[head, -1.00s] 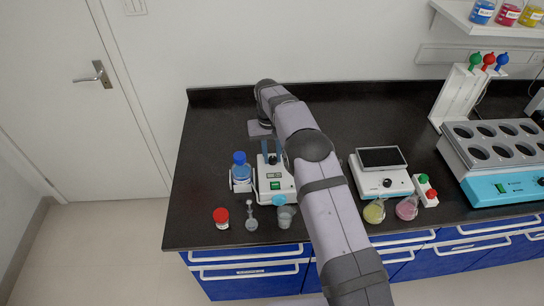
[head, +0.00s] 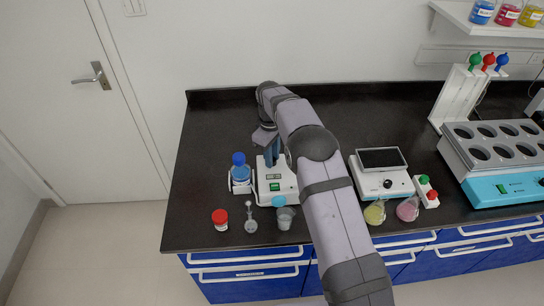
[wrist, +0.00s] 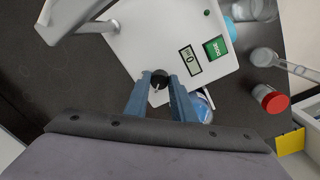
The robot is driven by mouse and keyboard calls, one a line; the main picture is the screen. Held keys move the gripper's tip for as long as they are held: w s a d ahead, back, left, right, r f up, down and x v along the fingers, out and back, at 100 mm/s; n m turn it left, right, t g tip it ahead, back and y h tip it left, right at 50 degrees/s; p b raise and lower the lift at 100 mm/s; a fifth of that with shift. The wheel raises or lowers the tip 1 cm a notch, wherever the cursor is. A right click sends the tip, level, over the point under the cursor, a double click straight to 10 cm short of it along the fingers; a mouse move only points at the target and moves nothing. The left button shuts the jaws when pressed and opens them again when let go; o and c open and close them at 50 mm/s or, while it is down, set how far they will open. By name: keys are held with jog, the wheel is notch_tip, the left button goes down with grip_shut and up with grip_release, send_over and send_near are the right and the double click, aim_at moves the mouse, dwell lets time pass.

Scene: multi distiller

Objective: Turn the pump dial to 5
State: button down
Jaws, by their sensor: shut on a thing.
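The pump (head: 268,197) is a white box with a green button and a small display, left of centre on the bench. In the wrist view its white top (wrist: 130,42) fills the upper middle. The black pump dial (wrist: 160,78) has a light pointer mark. My gripper (wrist: 160,82) has its two blue fingertips on either side of the dial and is shut on it. The display (wrist: 190,60) shows a digit that looks like 0, small and rotated. In the head view my gripper (head: 270,160) comes down over the back of the pump, and the dial is hidden.
A blue-capped bottle (head: 240,175) stands left of the pump. A red-capped jar (head: 220,220), a small ladle-like vessel (head: 250,222) and a beaker (head: 285,218) stand in front. A balance (head: 382,180) and two flasks are to the right. The bench's left back is clear.

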jog(key=shift+w+r+n, duration=0.1)
jog(key=shift+n, duration=0.5)
jog(key=c, duration=1.5)
grip_release()
jog(key=shift+s+a+r+b, duration=0.15)
jog(key=shift+r+b, duration=0.45)
jog(key=shift+r, duration=1.25)
jog(key=shift+s+r+b, duration=0.1)
jog(key=shift+r+b, duration=0.5)
jog(key=shift+r, duration=1.2)
